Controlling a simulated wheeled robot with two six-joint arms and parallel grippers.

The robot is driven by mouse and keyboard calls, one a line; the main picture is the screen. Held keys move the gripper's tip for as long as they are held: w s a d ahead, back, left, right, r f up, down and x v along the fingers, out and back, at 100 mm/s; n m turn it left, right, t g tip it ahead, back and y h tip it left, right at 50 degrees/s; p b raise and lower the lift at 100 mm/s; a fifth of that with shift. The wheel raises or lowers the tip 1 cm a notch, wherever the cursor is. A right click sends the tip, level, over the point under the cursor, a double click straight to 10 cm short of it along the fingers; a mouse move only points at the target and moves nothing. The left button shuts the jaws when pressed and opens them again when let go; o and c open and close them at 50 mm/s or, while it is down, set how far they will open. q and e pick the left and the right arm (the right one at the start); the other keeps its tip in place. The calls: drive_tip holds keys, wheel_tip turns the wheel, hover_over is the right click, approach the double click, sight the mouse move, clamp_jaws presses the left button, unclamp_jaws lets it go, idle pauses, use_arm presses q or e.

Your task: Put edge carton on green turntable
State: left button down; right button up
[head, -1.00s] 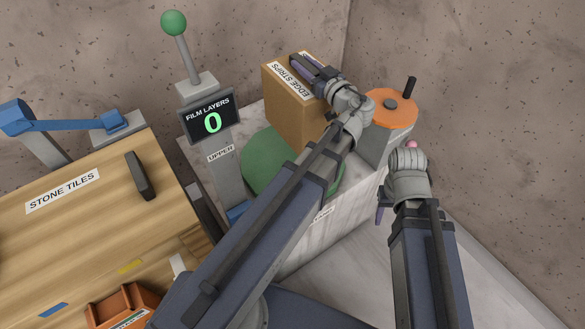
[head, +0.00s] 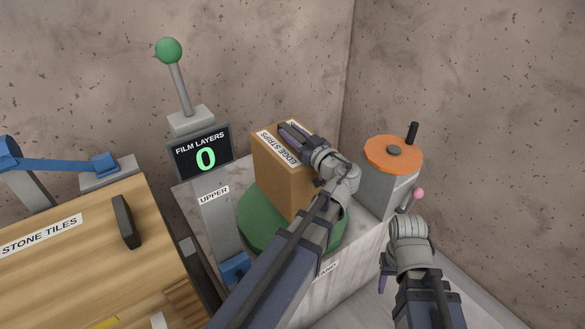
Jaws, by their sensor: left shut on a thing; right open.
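The edge carton (head: 277,178) is a brown box labelled "EDGE STRIPS". It stands upright over the green turntable (head: 258,232), with its lower part overlapping the disc in the head view. Whether its base touches the disc is hidden behind my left arm. My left gripper (head: 296,136) is shut on the carton's upper part. My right gripper (head: 385,273) is open and empty at the lower right, apart from the carton; its fingers are mostly hidden by its wrist.
A post with the "FILM LAYERS 0" display (head: 201,152) and a green-knobbed lever (head: 168,51) stands left of the turntable. An orange crank disc (head: 393,153) is on the right. A wooden "STONE TILES" box (head: 85,255) fills the lower left. Stone walls close off the back.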

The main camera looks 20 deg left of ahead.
use_arm(q)
wheel_tip(320, 180, down, 7)
drive_tip(key=b, duration=0.6)
drive_tip(key=shift+f, duration=0.3)
drive_tip(key=c, duration=1)
unclamp_jaws()
drive_tip(key=shift+f+b, duration=0.1)
drive_tip(key=shift+b, duration=0.2)
drive_tip(key=o, duration=0.5)
drive_tip(key=shift+r, duration=0.3)
